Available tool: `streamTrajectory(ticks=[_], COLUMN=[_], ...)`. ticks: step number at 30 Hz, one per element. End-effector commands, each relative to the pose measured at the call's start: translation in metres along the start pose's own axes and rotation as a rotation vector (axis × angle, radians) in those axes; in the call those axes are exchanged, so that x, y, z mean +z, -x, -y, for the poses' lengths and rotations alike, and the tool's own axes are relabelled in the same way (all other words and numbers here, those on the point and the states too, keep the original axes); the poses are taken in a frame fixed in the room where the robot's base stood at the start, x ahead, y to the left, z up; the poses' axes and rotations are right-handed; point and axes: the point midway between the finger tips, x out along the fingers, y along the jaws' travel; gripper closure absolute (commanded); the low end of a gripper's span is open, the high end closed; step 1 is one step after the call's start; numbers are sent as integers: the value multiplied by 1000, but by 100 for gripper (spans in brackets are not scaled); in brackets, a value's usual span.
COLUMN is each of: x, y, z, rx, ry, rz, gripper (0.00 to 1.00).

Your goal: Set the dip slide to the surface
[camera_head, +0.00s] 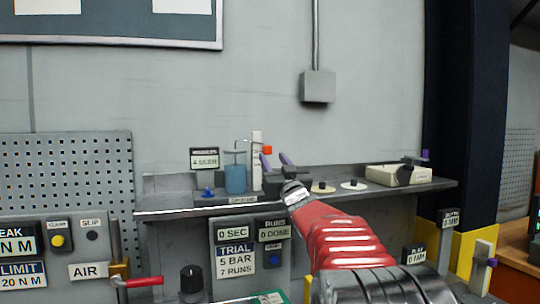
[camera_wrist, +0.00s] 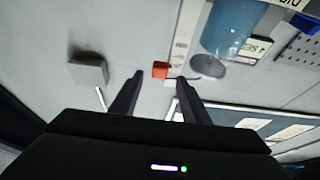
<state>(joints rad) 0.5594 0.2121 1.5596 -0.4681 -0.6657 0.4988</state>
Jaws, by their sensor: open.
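A small red block (camera_head: 267,150), which looks like the dip slide's tab, stands out to the right of an upright white scale (camera_head: 257,150). A clear beaker of blue liquid (camera_head: 235,179) stands just left of the scale. A thin bent wire (camera_head: 242,140) shows above the beaker; its lower end I cannot make out. My gripper (camera_head: 275,158) is open and empty, with its fingers pointing up near the red block. In the wrist view, which is turned over, the red block (camera_wrist: 160,70) appears between the fingertips (camera_wrist: 160,78); I cannot tell whether they touch it.
The shelf (camera_head: 165,204) also holds a blue knob (camera_head: 208,191), small discs (camera_head: 353,185) and a beige box (camera_head: 398,175). A panel with TRIAL text (camera_head: 235,258) sits below.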

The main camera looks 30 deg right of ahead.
Motion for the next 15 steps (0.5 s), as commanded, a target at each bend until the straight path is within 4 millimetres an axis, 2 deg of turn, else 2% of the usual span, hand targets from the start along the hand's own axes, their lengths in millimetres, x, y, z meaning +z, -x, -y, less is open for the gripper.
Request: streamTrajectory(ticks=[9,15], x=[1,0], y=[-33,-42], z=[-1,-1], rx=[1,2], ry=[0,0], rz=[1,1], gripper=[58,58])
